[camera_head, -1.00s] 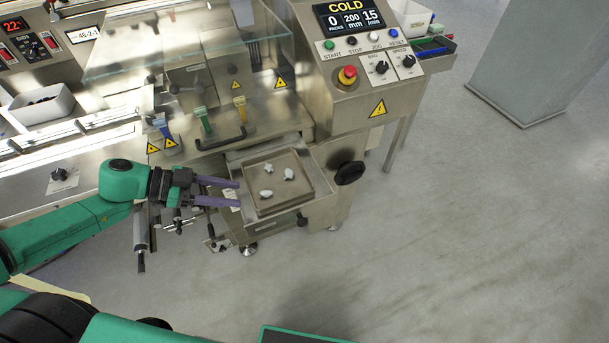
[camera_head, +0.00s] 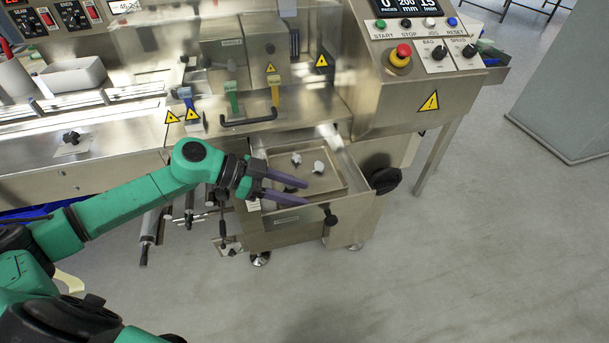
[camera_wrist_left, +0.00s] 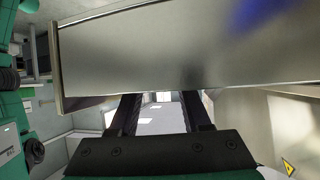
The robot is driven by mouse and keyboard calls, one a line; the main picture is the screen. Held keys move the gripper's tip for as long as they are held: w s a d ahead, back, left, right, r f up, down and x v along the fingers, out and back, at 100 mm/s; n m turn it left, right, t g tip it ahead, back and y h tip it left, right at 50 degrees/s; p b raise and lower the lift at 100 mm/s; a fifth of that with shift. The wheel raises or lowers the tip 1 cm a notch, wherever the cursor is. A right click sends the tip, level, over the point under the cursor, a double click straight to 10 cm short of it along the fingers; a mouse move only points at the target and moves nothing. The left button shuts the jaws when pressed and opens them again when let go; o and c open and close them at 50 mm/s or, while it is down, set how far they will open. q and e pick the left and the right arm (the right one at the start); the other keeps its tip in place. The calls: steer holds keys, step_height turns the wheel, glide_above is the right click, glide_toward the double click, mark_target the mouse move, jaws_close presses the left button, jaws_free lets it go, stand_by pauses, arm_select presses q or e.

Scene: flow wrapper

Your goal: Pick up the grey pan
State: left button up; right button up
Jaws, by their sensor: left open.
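The grey pan (camera_head: 328,181) is a shallow square metal tray in the drawer-like recess at the front of the machine. Small white pieces (camera_head: 296,159) lie in it. My left gripper (camera_head: 307,192) is open, with its two purple fingers reaching from the left over the pan's near left part and hiding some of it. I cannot tell whether the fingers touch the pan. In the left wrist view the open fingers (camera_wrist_left: 160,112) point towards a broad plain metal face (camera_wrist_left: 190,50); I cannot tell which part this is. My right gripper is not in view.
A black knob (camera_head: 385,180) sticks out right of the drawer, and a smaller one (camera_head: 330,217) sits on its front. A dark handle (camera_head: 248,120) and coloured levers (camera_head: 275,92) stand behind. A blurred white object (camera_head: 330,135) is at the pan's back. Floor in front is clear.

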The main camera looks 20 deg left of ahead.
arm_select(q)
steer(key=x, duration=0.2)
steer(key=shift+w+d+f, duration=0.15)
steer(key=shift+d+f, duration=0.05)
steer(key=shift+d, duration=0.1)
jaws_close()
steer(key=shift+r, duration=0.1)
stand_by(1.0)
